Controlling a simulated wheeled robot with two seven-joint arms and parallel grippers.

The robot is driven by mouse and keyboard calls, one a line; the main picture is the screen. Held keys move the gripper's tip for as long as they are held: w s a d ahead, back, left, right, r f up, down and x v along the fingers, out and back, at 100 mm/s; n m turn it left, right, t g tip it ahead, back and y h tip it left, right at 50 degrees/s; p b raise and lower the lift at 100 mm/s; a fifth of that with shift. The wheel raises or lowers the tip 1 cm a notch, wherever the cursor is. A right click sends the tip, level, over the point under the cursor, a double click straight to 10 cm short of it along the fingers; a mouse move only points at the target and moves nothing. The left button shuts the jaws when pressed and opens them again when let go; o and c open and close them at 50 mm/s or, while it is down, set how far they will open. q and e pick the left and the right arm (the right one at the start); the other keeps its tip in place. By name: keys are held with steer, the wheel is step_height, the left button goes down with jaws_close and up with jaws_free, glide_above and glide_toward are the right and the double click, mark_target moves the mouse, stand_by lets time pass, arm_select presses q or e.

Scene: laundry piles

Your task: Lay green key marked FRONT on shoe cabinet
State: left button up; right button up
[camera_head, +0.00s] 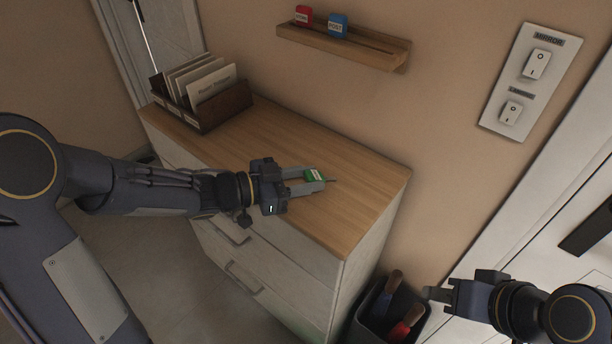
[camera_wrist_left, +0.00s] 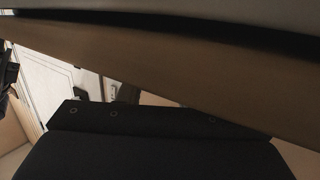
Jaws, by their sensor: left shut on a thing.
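The green key (camera_head: 315,175) with a white label is between the fingers of my left gripper (camera_head: 308,181), over the right part of the wooden cabinet top. Its thin shaft points right. The label's text is too small to read. My left gripper is shut on the key; I cannot tell whether the key touches the top. The shoe cabinet (camera_head: 365,196) has a wooden top and pale drawer fronts. My right gripper (camera_head: 432,294) is at the lower right, beside a dark bin; its jaw state is unclear. The left wrist view shows no key.
A wall rack (camera_head: 345,48) holds a red tag (camera_head: 303,17) and a blue tag (camera_head: 337,25). A wooden letter holder (camera_head: 212,112) stands at the cabinet's left end. A dark bin (camera_head: 372,325) stands right of the cabinet. The top around the key is clear.

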arm_select(q)
steer(key=shift+f, duration=0.1)
steer(key=o, duration=1)
steer(key=shift+o, duration=0.2)
steer(key=v, duration=0.8)
steer(key=shift+p, duration=0.3)
